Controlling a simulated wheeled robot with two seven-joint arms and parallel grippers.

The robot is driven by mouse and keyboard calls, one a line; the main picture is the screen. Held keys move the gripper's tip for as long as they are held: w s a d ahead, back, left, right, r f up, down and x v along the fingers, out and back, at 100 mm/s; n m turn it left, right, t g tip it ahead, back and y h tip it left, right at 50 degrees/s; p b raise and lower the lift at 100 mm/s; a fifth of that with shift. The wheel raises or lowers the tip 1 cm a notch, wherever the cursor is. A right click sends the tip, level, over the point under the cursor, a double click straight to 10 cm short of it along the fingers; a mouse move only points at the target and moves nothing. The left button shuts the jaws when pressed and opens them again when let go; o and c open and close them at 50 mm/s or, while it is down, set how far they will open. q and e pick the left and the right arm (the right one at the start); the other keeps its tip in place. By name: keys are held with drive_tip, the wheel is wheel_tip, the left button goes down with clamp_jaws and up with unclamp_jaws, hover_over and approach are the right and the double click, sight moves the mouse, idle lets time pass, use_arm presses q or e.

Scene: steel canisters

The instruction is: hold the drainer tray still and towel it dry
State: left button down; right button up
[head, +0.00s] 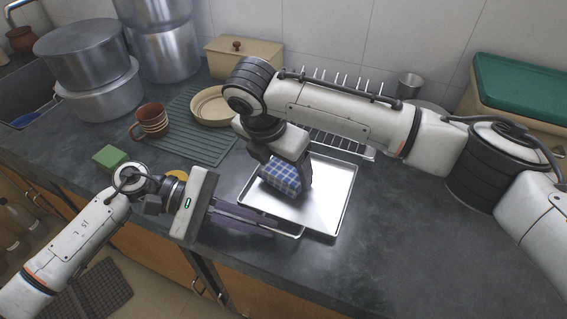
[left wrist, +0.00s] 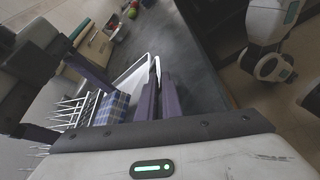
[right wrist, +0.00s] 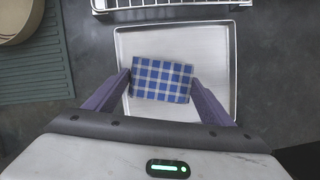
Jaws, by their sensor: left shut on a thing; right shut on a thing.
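The drainer tray (head: 325,205) is a shallow, shiny metal tray lying on the dark counter; it fills the middle of the right wrist view (right wrist: 215,55). A blue-and-white checked towel (right wrist: 162,80) sits over the tray, between the fingers of my right gripper (right wrist: 160,88), which is shut on it. In the head view the towel (head: 283,179) is partly covered by that gripper. My left gripper (head: 272,230) reaches in from the left at the tray's front edge. Its purple fingers are shut on the tray's rim, as the left wrist view (left wrist: 157,75) shows.
A wire rack (head: 340,142) with upright prongs stands just behind the tray. A green sponge (head: 110,157) is farther left. The counter right of the tray is clear.

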drive_tip(key=shift+f, duration=0.8)
drive_tip(key=shift+s+d+r, duration=0.1)
drive_tip(key=shift+s+d, duration=0.2)
drive_tip(key=shift+d, duration=0.55)
drive_tip(key=shift+s+d, duration=0.25)
drive_tip(key=shift+d, duration=0.6)
drive_tip(key=shift+w+a+f, duration=0.2)
drive_tip(key=shift+a, duration=0.6)
drive_tip(key=shift+w+a+f, duration=0.15)
drive_tip(key=shift+w+a, duration=0.05)
drive_tip(key=shift+a, duration=0.6)
drive_tip(key=shift+a+f, duration=0.1)
drive_tip(key=shift+a, duration=0.05)
use_arm(q)
drive_tip(key=shift+s+d+r, duration=0.1)
use_arm(e)
drive_tip(key=shift+w+r, duration=0.15)
drive_tip(key=shift+r, duration=3)
